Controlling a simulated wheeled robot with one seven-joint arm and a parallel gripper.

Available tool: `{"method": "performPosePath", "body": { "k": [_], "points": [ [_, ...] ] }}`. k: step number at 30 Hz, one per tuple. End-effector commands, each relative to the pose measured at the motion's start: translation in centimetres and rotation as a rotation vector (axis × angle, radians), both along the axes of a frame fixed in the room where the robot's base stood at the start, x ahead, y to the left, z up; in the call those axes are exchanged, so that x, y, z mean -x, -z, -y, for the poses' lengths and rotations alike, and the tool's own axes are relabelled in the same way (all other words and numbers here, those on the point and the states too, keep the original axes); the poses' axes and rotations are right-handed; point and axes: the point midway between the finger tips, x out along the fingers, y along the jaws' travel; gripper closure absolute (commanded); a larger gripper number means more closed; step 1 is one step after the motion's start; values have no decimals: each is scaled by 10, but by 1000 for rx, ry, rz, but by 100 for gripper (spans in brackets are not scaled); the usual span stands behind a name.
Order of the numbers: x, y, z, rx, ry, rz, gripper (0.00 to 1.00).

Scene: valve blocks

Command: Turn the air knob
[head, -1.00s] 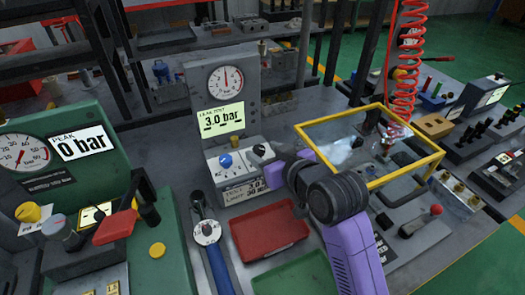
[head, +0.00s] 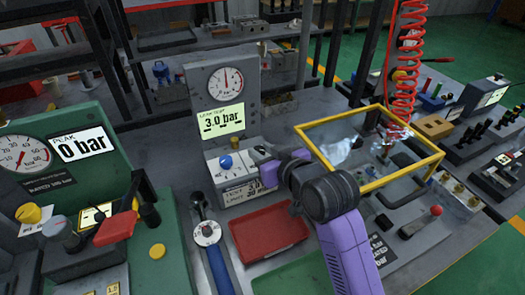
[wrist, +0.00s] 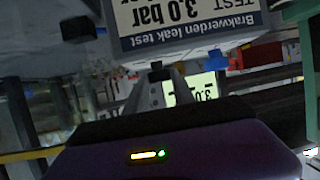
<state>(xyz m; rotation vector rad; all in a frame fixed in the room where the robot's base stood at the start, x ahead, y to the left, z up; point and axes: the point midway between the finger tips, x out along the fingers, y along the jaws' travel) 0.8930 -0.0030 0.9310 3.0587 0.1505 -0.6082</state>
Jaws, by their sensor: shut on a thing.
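The grey leak test unit (head: 222,108) shows 3.0 bar on its display (head: 222,122) below a round gauge. A blue knob (head: 225,162) sits on its sloped front panel and also shows in the wrist view (wrist: 217,62). My gripper (head: 261,156) is at the right side of that panel, where a dark knob is now mostly hidden behind it. In the wrist view, my gripper (wrist: 157,78) is shut on a small dark part, the dark knob, against the panel. Which way the knob points cannot be seen.
A red tray (head: 268,252) lies in front of the unit, with a blue-handled wrench (head: 210,240) to its left. A yellow-framed clear guard (head: 347,115) stands to the right, close to my wrist. A green unit (head: 30,125) reading 0 bar fills the left.

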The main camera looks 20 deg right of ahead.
Motion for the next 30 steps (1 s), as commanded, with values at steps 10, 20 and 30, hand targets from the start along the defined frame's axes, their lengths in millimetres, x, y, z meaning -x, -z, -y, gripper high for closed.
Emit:
{"method": "performPosePath", "body": {
  "k": [10,20,30],
  "points": [
    [0,-4,-6,2,151,-3,100],
    [-1,-1,-12,3,409,1,100],
    [-4,1,-15,0,648,3,100]
  ]
}}
